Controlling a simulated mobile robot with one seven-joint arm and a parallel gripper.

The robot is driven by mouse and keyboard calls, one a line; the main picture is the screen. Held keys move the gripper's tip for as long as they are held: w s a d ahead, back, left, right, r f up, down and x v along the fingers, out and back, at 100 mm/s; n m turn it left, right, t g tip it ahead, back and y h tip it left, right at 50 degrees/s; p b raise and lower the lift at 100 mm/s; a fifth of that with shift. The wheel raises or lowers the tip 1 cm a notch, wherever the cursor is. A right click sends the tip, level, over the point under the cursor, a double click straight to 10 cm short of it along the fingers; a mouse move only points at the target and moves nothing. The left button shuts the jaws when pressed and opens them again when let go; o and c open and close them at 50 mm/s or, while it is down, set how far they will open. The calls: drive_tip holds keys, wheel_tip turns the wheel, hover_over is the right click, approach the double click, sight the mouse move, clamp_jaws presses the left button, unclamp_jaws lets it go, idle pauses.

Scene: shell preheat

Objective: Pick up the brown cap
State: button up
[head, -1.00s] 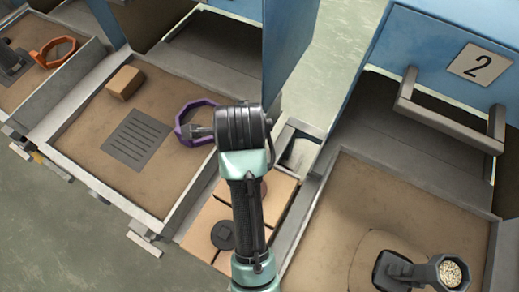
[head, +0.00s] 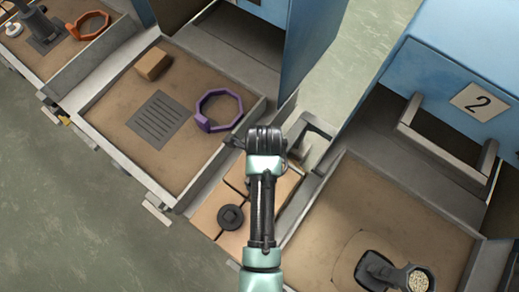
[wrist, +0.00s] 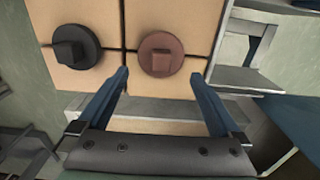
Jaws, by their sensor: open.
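The brown cap (wrist: 160,56), a round disc with a square knob, sits on a tan block top in the wrist view. My gripper (wrist: 160,76) is open and empty. Its two blue fingers point toward the brown cap, one to each side of its near edge, and nothing is between them in a grip. A similar black cap (wrist: 76,47) sits on the tan block to the left. In the head view the black cap (head: 230,217) shows left of my arm, while my arm hides the brown cap and my fingers.
A grey bracket-like handle (wrist: 246,36) stands right of the blocks. A tray on the left holds a purple ring (head: 218,110), a tan block (head: 152,64) and a slotted plate (head: 155,119). A dark scoop with pale grains (head: 419,279) lies in the right tray.

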drive_tip(key=f, duration=0.5)
drive_tip(key=shift+w+a+f, duration=0.1)
drive_tip(key=shift+w+a, duration=0.05)
drive_tip(key=shift+a, duration=0.1)
drive_tip(key=c, duration=1.1)
